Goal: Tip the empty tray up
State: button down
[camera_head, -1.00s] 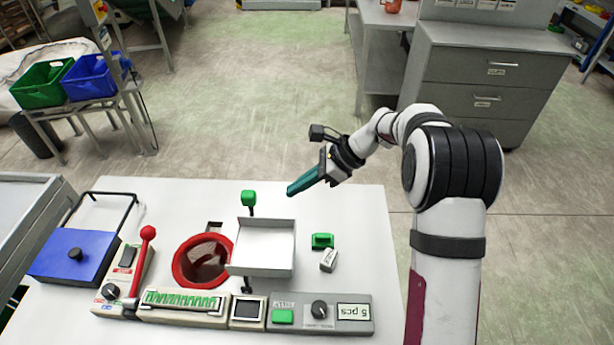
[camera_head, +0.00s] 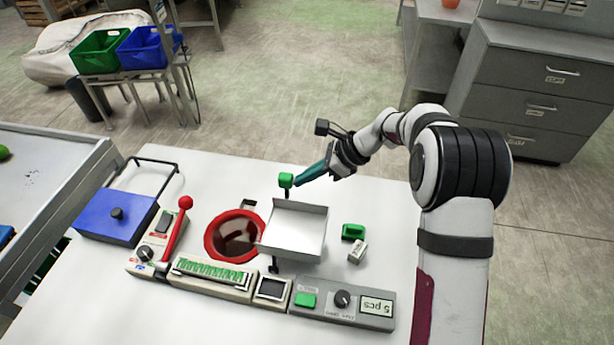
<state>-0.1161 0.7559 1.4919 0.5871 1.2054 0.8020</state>
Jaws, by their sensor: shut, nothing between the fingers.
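The white tray (camera_head: 294,230) is empty and sits level on the machine, right of the red ring-shaped opening (camera_head: 235,236). A green-topped handle (camera_head: 286,181) stands upright behind the tray's back edge. My gripper (camera_head: 299,182) has teal fingers and is shut and empty. Its tips are close to the right side of the green handle top; I cannot tell whether they touch it.
A blue-lidded box (camera_head: 117,215) and a red-knobbed lever (camera_head: 180,225) stand at the left. A control panel (camera_head: 343,303) runs along the front. A green block (camera_head: 353,231) and a small white block (camera_head: 357,251) lie right of the tray.

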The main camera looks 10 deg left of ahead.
jog(key=a+f+h, duration=0.3)
jog(key=a+h, duration=0.3)
jog(key=a, duration=0.8)
jog(key=shift+a, duration=0.4)
jog(key=shift+s+f, duration=0.1)
jog(key=shift+f, duration=0.05)
jog(key=a+v, duration=0.1)
jog(key=v, duration=1.2)
jog(key=shift+w+r, duration=0.2)
jog(key=shift+r, duration=0.3)
